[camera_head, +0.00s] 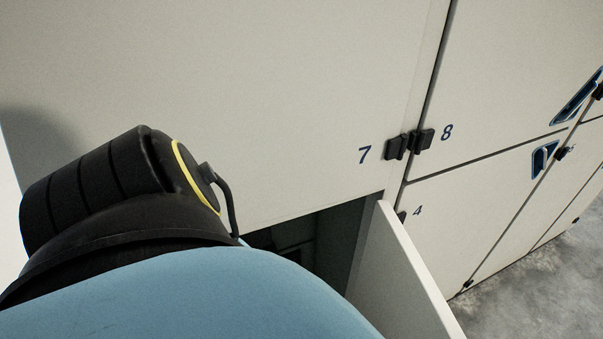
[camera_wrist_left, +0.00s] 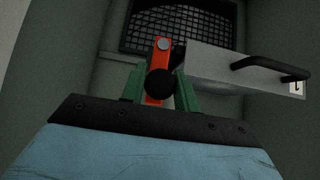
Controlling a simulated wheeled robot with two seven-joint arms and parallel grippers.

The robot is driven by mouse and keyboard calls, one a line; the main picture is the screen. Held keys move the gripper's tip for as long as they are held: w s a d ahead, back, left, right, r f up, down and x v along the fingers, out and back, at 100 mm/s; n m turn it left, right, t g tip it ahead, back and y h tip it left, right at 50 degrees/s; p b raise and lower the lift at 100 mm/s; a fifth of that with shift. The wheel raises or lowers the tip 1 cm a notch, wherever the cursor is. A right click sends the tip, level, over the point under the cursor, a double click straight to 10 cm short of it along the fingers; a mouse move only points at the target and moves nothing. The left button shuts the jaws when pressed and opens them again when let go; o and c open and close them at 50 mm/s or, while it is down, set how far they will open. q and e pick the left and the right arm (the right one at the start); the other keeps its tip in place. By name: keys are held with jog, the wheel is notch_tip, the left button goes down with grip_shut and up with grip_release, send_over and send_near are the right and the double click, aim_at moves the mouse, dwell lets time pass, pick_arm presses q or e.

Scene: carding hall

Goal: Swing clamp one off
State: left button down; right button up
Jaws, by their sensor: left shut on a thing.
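In the left wrist view an orange-red clamp lever (camera_wrist_left: 164,56) with a black ball knob (camera_wrist_left: 160,83) stands upright, with a pale round pivot at its top. My left gripper (camera_wrist_left: 159,92) has its green fingers on both sides of the knob end and is shut on it. Just right of the lever is a grey-white panel (camera_wrist_left: 222,70) with a black bar handle (camera_wrist_left: 268,67) and a label reading 1. In the head view my arm hides the left gripper and the clamp. My right gripper is in neither view.
A dark grille (camera_wrist_left: 188,28) is behind the lever, with dark walls at both sides. In the head view an opening (camera_head: 335,243) lies under door 7 (camera_head: 250,90), with an open door (camera_head: 402,275) at its right. Black latches (camera_head: 396,147) stick out between 7 and 8.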

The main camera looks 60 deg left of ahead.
pick_arm(q)
jog(key=shift+w, duration=0.1)
dwell(0.4)
jog(key=c, duration=1.1)
grip_release()
jog(key=shift+r, duration=0.15)
notch_tip(320, 180, up, 10)
jog(key=p, duration=1)
